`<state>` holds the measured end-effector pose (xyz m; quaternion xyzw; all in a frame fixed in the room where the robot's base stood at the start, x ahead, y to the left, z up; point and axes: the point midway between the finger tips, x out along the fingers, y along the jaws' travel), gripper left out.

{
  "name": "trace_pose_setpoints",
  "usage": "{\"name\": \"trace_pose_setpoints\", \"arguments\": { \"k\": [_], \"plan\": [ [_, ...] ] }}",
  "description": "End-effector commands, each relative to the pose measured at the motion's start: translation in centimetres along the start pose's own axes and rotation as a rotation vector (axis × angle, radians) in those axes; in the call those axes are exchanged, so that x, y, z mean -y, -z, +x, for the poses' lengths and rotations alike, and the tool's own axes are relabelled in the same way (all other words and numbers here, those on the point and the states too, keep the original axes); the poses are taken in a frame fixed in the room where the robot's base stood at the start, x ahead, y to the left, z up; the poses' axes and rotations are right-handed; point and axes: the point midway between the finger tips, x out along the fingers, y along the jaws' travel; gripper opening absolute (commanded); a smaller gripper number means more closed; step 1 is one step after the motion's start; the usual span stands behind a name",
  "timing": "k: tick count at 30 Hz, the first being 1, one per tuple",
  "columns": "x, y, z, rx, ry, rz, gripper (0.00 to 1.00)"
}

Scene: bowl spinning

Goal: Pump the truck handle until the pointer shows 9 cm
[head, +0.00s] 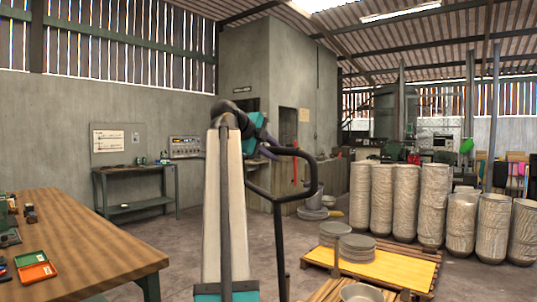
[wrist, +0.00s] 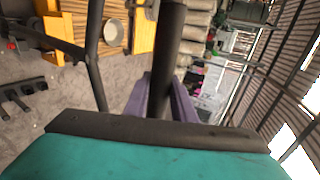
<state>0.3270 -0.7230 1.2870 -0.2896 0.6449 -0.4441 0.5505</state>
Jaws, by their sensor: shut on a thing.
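The truck handle (head: 313,175) is a dark bent bar right of my arm in the head view; its straight shaft runs down out of the frame. My gripper (head: 268,152) is at the handle's upper left end. In the wrist view my gripper (wrist: 162,98) has purple fingers on both sides of the dark handle bar (wrist: 167,50), and it is shut on this bar. I cannot make out the pointer or a centimetre scale in either view.
A yellow-topped pallet (head: 385,270) with stacked round plates (head: 357,247) lies right of the handle. Tall bowl stacks (head: 405,205) stand behind it. A wooden table (head: 85,240) with small trays fills the left. Grey floor between the table and my arm is clear.

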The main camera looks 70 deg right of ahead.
Motion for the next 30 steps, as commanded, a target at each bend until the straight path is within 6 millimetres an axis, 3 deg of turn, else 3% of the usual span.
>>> {"name": "trace_pose_setpoints", "arguments": {
  "k": [15, 26, 27, 30],
  "plan": [
    [3.3, -0.1, 5.1, -0.001, -0.003, 0.000, 0.09],
    [3.6, 0.0, 5.6, 0.000, -0.001, 0.000, 0.09],
    [3.6, 0.0, 5.6, 0.000, -0.001, 0.000, 0.30],
    [3.6, 0.0, 5.6, 0.000, -0.001, 0.000, 0.47]
  ]
}}
